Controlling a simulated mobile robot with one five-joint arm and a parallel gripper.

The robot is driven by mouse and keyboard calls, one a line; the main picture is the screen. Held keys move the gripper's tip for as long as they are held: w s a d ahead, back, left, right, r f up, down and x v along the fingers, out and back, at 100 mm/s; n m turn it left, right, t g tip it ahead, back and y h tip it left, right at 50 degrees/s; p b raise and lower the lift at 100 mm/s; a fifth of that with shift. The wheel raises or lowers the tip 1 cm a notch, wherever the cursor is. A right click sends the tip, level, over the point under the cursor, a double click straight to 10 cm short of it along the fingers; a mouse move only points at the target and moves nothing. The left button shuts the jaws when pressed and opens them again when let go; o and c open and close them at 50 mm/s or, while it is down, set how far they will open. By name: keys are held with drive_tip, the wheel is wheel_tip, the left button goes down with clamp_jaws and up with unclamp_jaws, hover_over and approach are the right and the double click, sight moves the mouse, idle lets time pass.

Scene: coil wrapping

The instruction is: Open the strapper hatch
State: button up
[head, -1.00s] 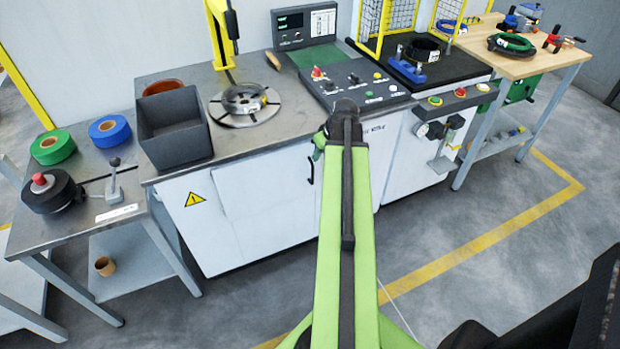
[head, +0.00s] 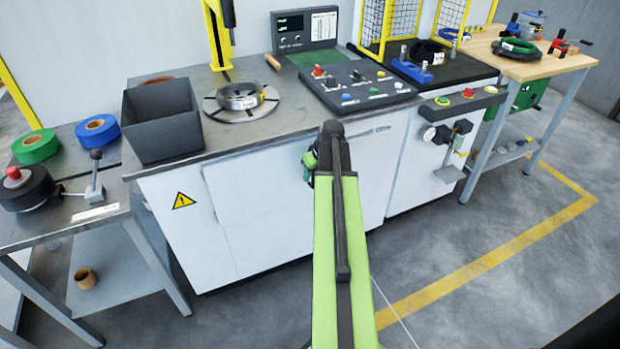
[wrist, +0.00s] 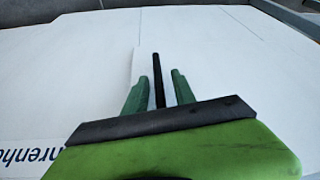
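The white cabinet front of the strapper carries the hatch (head: 262,200), a flat white panel with thin seams around it. It looks closed. Its black upright handle (wrist: 158,82) shows in the wrist view, between my two green fingers. My gripper (wrist: 160,90) is open, with one finger on each side of the handle and a visible gap to both. In the head view my gripper (head: 309,160) is a small green shape at the cabinet front, partly behind my arm. The handle is hidden in that view.
A grey bin (head: 163,125) and a round turntable (head: 240,103) stand on the cabinet top. A side table (head: 75,217) with tape rolls stands at left. A control box (head: 457,103) juts out at right. The floor (head: 510,270) at right is clear.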

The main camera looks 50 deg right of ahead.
clamp_jaws()
idle(1.1)
